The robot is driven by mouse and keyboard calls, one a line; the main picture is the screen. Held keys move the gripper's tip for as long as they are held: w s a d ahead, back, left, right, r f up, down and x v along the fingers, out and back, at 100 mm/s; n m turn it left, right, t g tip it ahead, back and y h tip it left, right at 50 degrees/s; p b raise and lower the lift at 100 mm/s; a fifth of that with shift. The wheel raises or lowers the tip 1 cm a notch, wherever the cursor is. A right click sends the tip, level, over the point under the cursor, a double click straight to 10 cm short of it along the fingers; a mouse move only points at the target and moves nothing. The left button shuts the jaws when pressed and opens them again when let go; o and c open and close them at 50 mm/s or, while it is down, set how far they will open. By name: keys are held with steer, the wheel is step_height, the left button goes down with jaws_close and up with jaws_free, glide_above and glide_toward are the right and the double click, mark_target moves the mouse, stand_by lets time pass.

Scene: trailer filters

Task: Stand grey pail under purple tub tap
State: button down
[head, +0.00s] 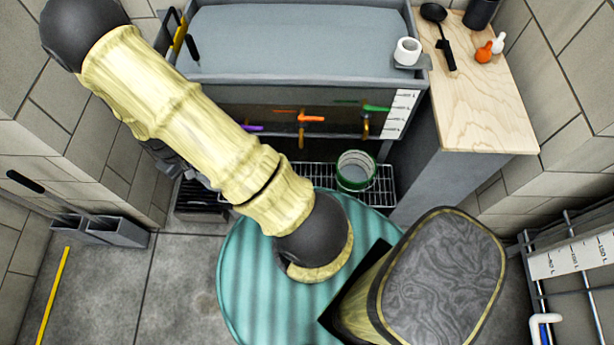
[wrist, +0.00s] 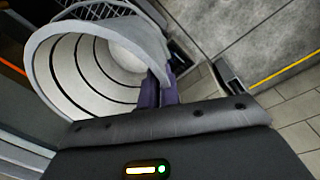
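The purple tap (head: 251,128) is the left one of the taps under the wide grey basin, partly covered by my arm. The grey pail (wrist: 75,75) fills the upper left of the wrist view, tilted in that picture, its pale ringed inside showing. I cannot make it out in the head view, where my arm covers that area. My gripper (wrist: 161,90) has its dark purple fingers close together on the pail's rim, one inside and one outside, and looks shut on it.
Grey bins (head: 118,231) stand at the left wall. A wooden counter (head: 485,100) is at right.

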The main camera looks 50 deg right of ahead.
steer(key=s+a+f+n+b, duration=0.1)
steer(key=s+f+b, duration=0.4)
steer(key=f+b, duration=0.5)
steer(key=s+a+f+n+b, duration=0.1)
steer(key=s+f+b, duration=0.5)
steer(key=b, duration=1.1)
step_height(320, 180, down, 4)
steer(key=shift+a+f+b, duration=0.2)
steer(key=shift+a+b, duration=0.2)
steer(key=shift+a, duration=0.4)
steer(key=shift+w+d, duration=0.1)
steer(key=w+d+f+b, duration=0.1)
steer(key=w+d+f, duration=0.1)
steer(key=w+d, duration=1)
steer(key=d, duration=0.3)
steer(key=shift+d, duration=0.15)
